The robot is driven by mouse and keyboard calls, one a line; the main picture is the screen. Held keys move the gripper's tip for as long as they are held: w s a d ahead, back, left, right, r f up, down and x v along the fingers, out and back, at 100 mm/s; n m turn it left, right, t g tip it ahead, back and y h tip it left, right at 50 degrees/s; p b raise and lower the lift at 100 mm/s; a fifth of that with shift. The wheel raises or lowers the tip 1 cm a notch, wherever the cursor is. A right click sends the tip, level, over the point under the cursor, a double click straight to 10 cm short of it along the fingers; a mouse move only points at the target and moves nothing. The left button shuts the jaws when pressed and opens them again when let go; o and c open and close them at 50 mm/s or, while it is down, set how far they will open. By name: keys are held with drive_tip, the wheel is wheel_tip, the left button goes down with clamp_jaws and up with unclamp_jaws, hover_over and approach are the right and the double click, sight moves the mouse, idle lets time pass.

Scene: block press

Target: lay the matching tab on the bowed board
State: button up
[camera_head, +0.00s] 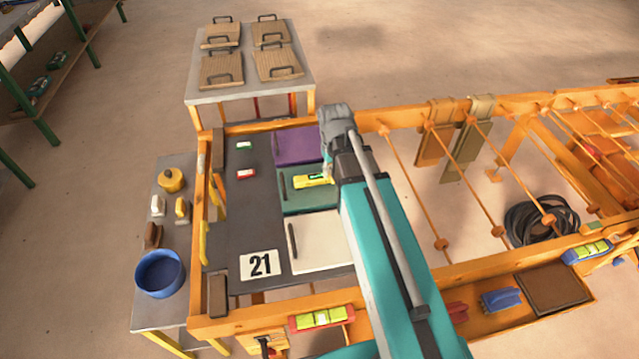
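Three boards lie on a dark panel: a purple board (292,148), a green board (297,201) and a white board (318,245). I cannot tell from this view which is bowed. Two small tabs lie left of the boards on the panel, a green and white tab (244,146) and a red and white tab (246,174). A yellow level (312,180) is on or just above the green board. My gripper (327,172) is at the level's right end, mostly hidden by my arm. Its fingers and any grip on the level cannot be made out.
A "21" card (261,265) lies at the panel's front. A side bench (150,315) holds a blue bowl (160,272) and yellow items. A back table (250,93) carries several handled wooden boards. Orange rails frame the panel; another level (321,318) sits on the front rail.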

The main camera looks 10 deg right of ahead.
drive_tip(key=w+a+f+n+b, duration=0.2)
drive_tip(key=w+a+n, duration=0.5)
drive_tip(key=w, duration=0.5)
drive_tip(key=w+a+f+n+b, duration=0.3)
drive_tip(key=w+a+n, duration=0.4)
drive_tip(key=w+n, duration=0.2)
drive_tip(key=w, duration=0.2)
drive_tip(key=shift+w+f+b, duration=0.3)
drive_tip(key=shift+w+f, duration=0.05)
drive_tip(key=b, duration=0.9)
hover_over(315, 171)
wheel_tip(315, 171, down, 9)
drive_tip(key=shift+w+a, duration=0.1)
